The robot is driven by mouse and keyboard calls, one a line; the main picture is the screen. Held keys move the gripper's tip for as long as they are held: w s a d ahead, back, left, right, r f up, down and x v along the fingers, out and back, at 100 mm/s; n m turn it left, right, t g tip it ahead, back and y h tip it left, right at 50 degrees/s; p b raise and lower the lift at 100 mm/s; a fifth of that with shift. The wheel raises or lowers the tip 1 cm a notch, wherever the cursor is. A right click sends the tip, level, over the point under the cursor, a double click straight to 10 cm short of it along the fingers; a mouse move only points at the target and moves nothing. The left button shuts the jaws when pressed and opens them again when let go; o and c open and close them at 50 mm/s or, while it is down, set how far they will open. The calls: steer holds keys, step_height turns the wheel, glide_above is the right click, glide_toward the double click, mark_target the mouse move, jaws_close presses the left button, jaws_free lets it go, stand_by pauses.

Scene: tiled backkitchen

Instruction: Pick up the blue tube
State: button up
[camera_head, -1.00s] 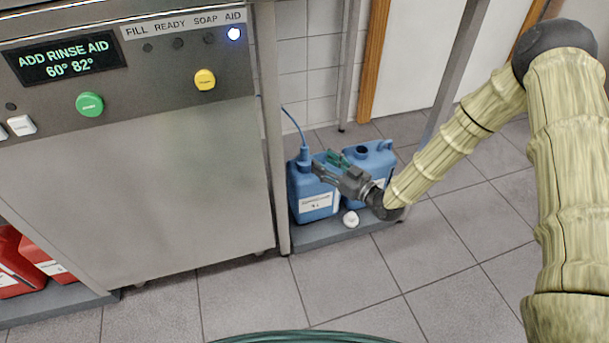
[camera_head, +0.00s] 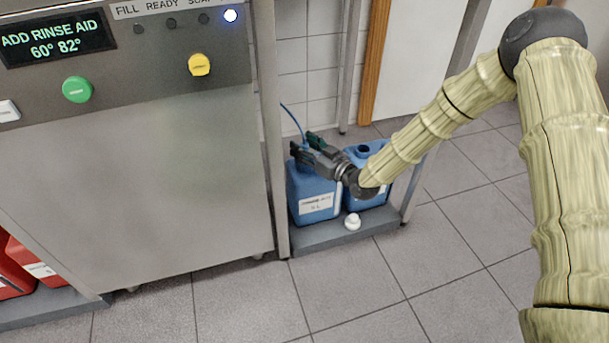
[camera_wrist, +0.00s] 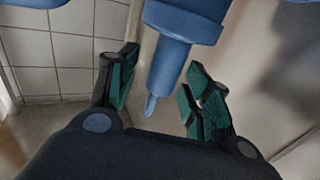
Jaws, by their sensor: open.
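The thin blue tube (camera_head: 292,117) runs down past the machine's leg to the top of the left blue canister (camera_head: 314,190). My gripper (camera_head: 302,143) is open at the top of that canister, by the tube's lower end, and partly hides it. In the wrist view a stepped blue tube piece (camera_wrist: 168,65) comes in from the top and narrows to a small tip. It lies between the two open green-padded fingers, with a visible gap on both sides. I cannot see how the tube meets the canister.
A right blue canister (camera_head: 371,192) with an open dark mouth stands beside the left one on a low grey shelf (camera_head: 330,235). A white cap (camera_head: 352,221) lies at the shelf's front. The dishwasher (camera_head: 150,180) and its metal leg stand close on the left. Floor in front is clear.

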steer(key=shift+c, duration=0.3)
jaws_close()
steer(key=shift+r, duration=0.1)
